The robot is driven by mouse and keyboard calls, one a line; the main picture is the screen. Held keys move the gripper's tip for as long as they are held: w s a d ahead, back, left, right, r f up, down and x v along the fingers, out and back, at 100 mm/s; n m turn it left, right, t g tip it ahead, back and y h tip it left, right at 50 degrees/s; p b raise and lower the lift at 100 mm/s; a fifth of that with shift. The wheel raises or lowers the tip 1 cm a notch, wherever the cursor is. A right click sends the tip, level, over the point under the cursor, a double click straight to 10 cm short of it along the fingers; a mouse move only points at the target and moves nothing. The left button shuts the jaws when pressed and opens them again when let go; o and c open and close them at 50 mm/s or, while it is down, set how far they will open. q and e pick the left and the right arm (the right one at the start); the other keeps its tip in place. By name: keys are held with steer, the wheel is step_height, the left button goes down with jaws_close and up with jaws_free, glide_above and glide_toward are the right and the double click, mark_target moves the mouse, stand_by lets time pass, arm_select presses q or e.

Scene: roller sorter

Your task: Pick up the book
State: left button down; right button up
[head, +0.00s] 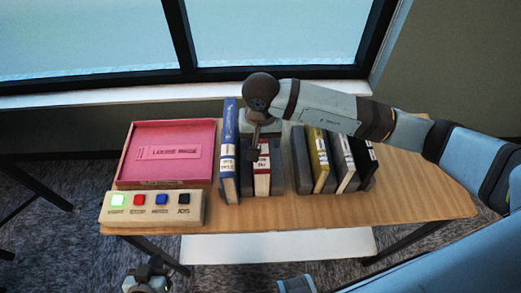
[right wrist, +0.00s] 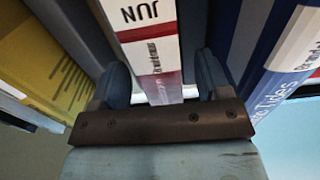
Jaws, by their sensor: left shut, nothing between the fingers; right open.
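Several books stand on the table. A red and white book (head: 262,183) stands between dark upright holders, its spine facing me; in the right wrist view its spine (right wrist: 152,45) reads JUN. My right gripper (head: 257,150) is over this book from above. In the right wrist view the open fingers of my right gripper (right wrist: 163,85) lie on either side of the spine, and I cannot tell if they touch it. A tall blue book (head: 229,150) stands just left. Yellow (head: 319,160), white-grey (head: 342,165) and black (head: 364,168) books stand to the right. My left gripper (head: 147,274) is shut and empty at the bottom left.
A pink tray (head: 168,175) lies at the left of the wooden table (head: 420,195). A button panel (head: 150,214) with a lit green button sits in front of it. A window is behind. The table's right end is clear.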

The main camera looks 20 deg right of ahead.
steer(key=shift+f, duration=0.75)
steer(key=c, duration=1.3)
steer(key=shift+r, duration=0.1)
step_height(320, 180, up, 20)
steer(key=shift+b, duration=1.15)
